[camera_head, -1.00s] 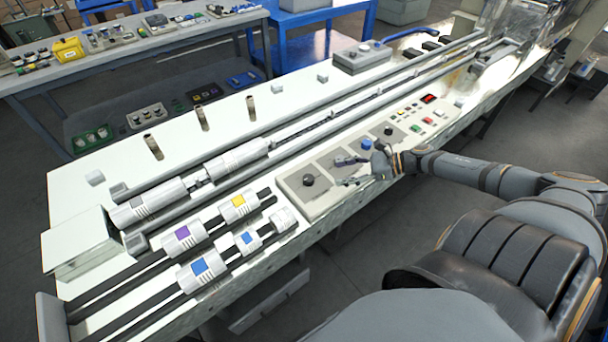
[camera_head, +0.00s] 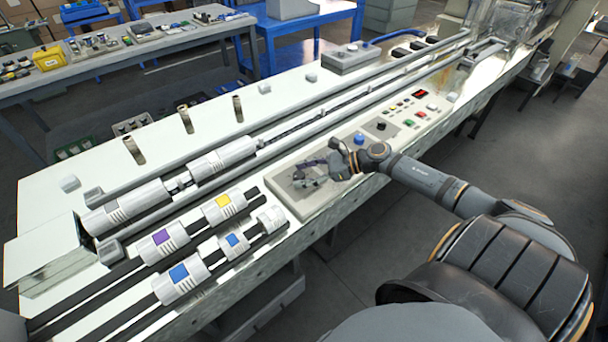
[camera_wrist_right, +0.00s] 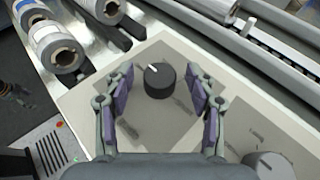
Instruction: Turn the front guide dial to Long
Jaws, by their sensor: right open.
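A black round dial (camera_wrist_right: 159,80) with a white pointer line stands on a beige plate in the right wrist view. Its pointer aims to the upper left of that view. Markings on the plate are too faint to read. My right gripper (camera_wrist_right: 161,88) is open, with one finger on each side of the dial and gaps to both. In the head view my right gripper (camera_head: 311,173) is over the near-left end of the control panel (camera_head: 300,208), partly covering the dial there. My left gripper is not in view.
A grey knob (camera_wrist_right: 268,165) sits to the lower right in the wrist view. A blue knob (camera_head: 359,138) and a black knob (camera_head: 381,125) stand farther along the panel. Rollers with coloured labels (camera_head: 180,273) lie to the left of the panel.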

